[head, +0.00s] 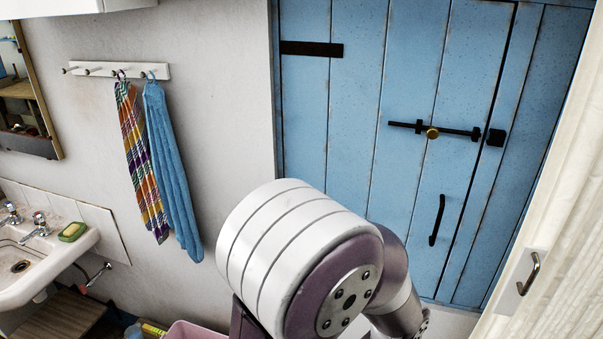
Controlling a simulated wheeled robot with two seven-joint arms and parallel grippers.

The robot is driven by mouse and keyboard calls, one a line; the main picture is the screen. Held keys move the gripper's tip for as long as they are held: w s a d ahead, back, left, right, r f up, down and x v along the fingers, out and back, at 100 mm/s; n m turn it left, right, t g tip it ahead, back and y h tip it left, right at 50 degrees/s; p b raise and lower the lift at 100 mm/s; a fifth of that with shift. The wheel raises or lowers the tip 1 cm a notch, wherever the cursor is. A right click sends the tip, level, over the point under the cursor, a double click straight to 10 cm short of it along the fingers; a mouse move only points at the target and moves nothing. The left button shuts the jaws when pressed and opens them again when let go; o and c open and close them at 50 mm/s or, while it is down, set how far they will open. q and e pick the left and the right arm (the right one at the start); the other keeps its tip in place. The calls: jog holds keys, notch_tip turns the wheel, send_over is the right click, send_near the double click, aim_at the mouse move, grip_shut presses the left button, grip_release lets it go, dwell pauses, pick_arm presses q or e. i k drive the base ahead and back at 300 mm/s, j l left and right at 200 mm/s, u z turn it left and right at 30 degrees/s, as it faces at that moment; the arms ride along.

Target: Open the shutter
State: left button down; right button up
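A pale, vertically ribbed panel (560,220) stands at the right edge; it may be the shutter. It has a metal pull handle (529,273) low on its left edge strip. A blue plank door (350,130) in the back wall is closed. It carries a black sliding bolt (455,131) with a brass knob, a black pull handle (437,220) and a black hinge strap. I cannot tell for certain which of the two is the shutter. One of my arms, white and mauve, rises at bottom centre in front of the door's lower part. Neither gripper shows.
A peg rail (120,70) holds a checked cloth (142,165) and a blue cloth (172,165). A pink tub (190,331) stands low beside my arm.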

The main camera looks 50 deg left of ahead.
aim_at(334, 67)
jog(key=l+u, duration=0.2)
jog(key=u, duration=1.1)
